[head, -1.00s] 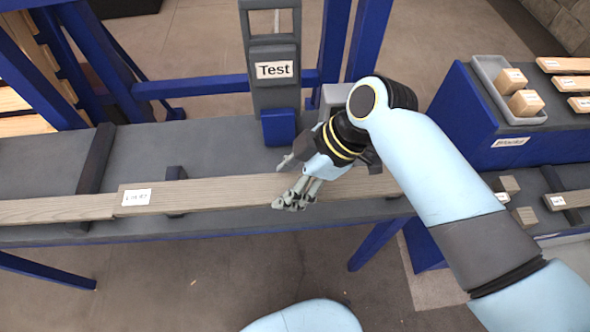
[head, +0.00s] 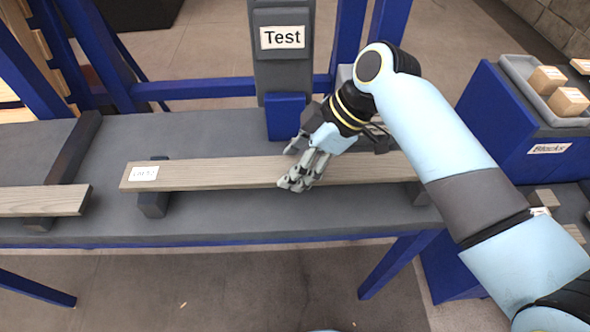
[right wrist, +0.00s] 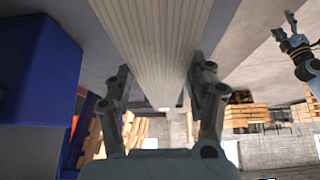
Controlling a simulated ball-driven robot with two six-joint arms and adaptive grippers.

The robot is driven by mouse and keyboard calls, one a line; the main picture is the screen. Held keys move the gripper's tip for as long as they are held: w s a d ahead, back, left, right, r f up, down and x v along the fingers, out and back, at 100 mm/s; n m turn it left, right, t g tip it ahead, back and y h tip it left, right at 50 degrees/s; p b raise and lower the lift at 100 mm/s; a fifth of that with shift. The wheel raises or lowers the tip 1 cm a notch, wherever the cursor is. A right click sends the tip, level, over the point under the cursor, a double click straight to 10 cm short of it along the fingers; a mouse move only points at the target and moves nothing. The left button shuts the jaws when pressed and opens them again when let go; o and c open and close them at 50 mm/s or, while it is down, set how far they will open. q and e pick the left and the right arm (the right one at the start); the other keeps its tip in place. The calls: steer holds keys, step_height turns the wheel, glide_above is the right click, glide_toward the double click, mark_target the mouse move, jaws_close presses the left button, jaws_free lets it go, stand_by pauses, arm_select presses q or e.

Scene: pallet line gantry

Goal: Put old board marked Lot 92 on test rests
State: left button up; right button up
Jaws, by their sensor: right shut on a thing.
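A long grey-brown board (head: 225,174) with a white label at its left end lies across the test rests in the head view. The label's print is too small to read surely. The left rest (head: 153,204) and the right rest (head: 419,194) show under its ends; I cannot tell whether the board touches them. My right gripper (head: 297,166) is shut on the board right of its middle. In the right wrist view the board (right wrist: 155,45) runs between the fingers (right wrist: 162,85). My left gripper (right wrist: 291,38) shows there, empty, its fingers apart.
A Test post (head: 283,75) with a blue block (head: 285,118) stands behind the board. Another board (head: 40,201) lies to the left, with a gap between. A blue stand (head: 505,125) at right bears a grey tray (head: 517,72) of wooden blocks.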

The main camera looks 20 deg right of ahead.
steer(key=shift+r, duration=0.1)
steer(key=o, duration=1.4)
steer(key=shift+f, duration=0.2)
steer(key=shift+c, duration=0.2)
steer(key=shift+r, duration=0.1)
steer(key=v, duration=1.2)
steer(key=shift+p, duration=0.3)
steer(key=shift+r, duration=0.1)
